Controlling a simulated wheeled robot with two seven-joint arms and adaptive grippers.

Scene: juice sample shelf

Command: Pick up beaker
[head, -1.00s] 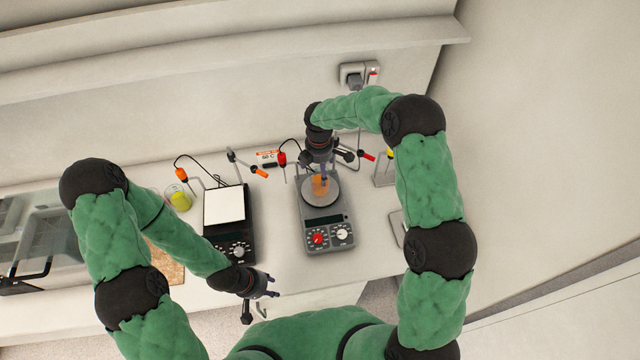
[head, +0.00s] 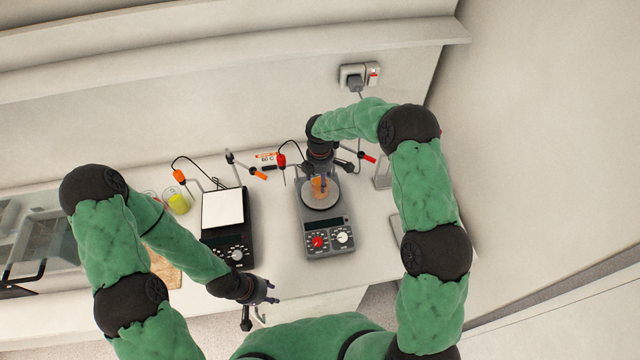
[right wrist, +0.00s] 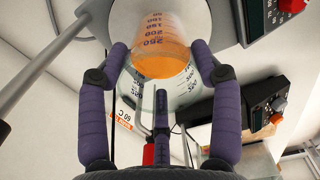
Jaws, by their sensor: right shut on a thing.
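A clear beaker with orange liquid (head: 319,186) is at the round plate of the right-hand hotplate (head: 328,228). In the right wrist view the beaker (right wrist: 163,50) shows its volume marks between my fingers. My right gripper (right wrist: 160,52) is shut on the beaker, with a purple finger on each side; in the head view it (head: 320,172) reaches down from behind the plate. I cannot tell whether the beaker's base touches the plate. My left gripper (head: 270,291) is empty near the table's front edge, its fingers apart.
A second hotplate with a white square top (head: 222,208) stands to the left. Stands with probes and cables (head: 282,160) rise behind the hotplates. A wall socket (head: 354,77) is at the back.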

